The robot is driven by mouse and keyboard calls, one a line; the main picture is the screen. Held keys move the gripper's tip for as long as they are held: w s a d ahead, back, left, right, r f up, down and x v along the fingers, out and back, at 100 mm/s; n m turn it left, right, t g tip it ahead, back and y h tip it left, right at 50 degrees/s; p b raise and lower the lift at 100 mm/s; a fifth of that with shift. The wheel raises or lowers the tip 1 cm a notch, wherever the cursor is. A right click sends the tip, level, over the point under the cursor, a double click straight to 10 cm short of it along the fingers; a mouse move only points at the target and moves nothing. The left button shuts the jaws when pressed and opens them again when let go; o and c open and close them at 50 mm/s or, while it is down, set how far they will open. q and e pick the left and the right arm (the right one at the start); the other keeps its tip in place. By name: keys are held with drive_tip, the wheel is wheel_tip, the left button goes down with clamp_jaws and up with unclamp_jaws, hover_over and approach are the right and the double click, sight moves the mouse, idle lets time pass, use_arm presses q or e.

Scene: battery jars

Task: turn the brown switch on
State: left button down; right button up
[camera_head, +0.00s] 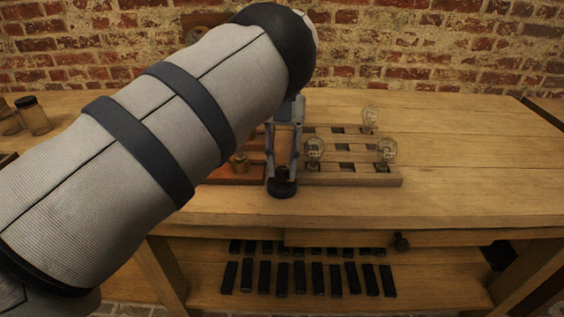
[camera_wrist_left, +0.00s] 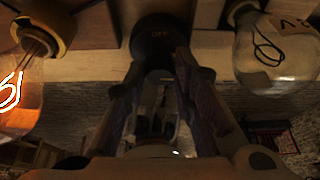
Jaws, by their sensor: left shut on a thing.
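The switch (camera_head: 282,188) is a dark round piece at the front edge of the wooden board on the bench, with a brownish part between my fingers. In the left wrist view the switch (camera_wrist_left: 160,33) shows a faint mark that reads like OFF. My left gripper (camera_head: 283,172) points down over it, its fingers closed on the switch. The left wrist view shows both fingers (camera_wrist_left: 160,75) reaching to the switch from either side. The fingers hide part of it, so its exact turn is hard to tell. My right gripper is not in view.
Clear bulbs (camera_head: 386,151) stand on the slotted wooden board (camera_head: 350,180) to the right. A brass fitting (camera_head: 240,163) sits on a reddish board to the left. A lit bulb (camera_wrist_left: 20,90) shows in the left wrist view. Dark blocks (camera_head: 264,277) lie on the lower shelf.

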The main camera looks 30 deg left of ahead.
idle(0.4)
use_arm(q)
drive_tip(key=c, duration=1.3)
unclamp_jaws()
drive_tip(key=shift+c, duration=0.2)
drive_tip(key=v, duration=0.7)
drive_tip(key=shift+r, duration=0.3)
